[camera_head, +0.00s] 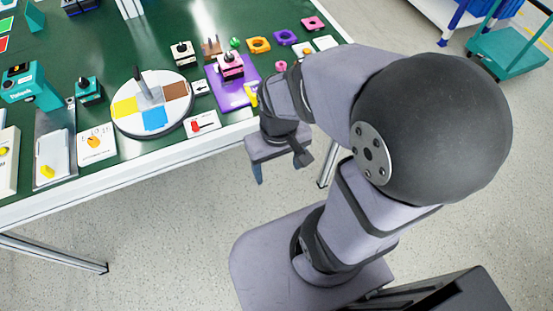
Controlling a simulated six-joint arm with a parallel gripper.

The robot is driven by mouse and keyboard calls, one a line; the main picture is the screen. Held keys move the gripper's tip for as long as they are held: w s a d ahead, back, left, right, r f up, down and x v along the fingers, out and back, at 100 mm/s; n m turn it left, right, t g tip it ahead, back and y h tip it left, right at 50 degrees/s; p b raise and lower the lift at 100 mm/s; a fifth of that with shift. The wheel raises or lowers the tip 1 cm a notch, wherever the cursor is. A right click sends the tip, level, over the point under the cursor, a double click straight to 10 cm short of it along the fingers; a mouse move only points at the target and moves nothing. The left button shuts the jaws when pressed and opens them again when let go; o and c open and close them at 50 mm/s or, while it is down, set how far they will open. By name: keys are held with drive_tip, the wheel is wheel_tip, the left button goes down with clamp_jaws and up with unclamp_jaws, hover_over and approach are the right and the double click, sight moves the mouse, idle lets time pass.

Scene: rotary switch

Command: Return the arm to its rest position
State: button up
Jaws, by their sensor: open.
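My gripper (280,168) hangs in front of the table's near edge, pointing down over the floor. It is open with nothing between its fingers; one finger shows clearly and the other is partly seen behind the wrist parts. My arm folds back above its base at the right. The rotary switch (151,101) is a white disc with coloured sectors and an upright grey handle. It sits on the green table (113,67), left of my gripper and apart from it.
A purple board (238,95) with a pink-and-black device (230,66) lies near the table edge closest to my arm. White cards, a teal device (88,90) and several small coloured parts stand around. A teal cart (507,52) is at upper right. The floor (165,220) before the table is clear.

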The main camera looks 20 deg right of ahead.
wheel_tip(320, 180, up, 11)
drive_tip(key=p, duration=1.1)
drive_tip(key=shift+r, duration=0.15)
